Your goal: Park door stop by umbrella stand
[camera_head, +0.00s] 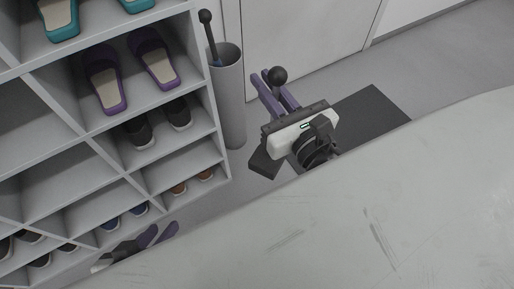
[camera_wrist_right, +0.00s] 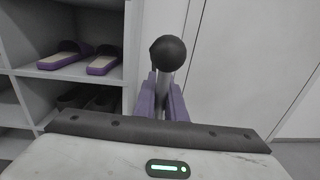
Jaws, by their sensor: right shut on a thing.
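The door stop has a black ball (camera_head: 278,75) on a grey post; the ball and post also show in the wrist view (camera_wrist_right: 168,53). A dark block that looks like its base (camera_head: 264,163) shows below my right gripper; whether it touches the floor I cannot tell. My right gripper (camera_head: 272,92) is shut on the post just below the ball, its purple fingers on either side (camera_wrist_right: 163,98). The umbrella stand (camera_head: 229,100) is a tall grey cylinder left of the door stop, holding a dark-knobbed umbrella. My left gripper (camera_head: 157,235) is low at the left, fingers apart and empty.
A grey shoe rack (camera_head: 150,88) with several pairs of shoes stands left of the stand. A dark mat (camera_head: 380,105) lies on the floor to the right, before a white door (camera_head: 300,35). A pale surface fills the foreground.

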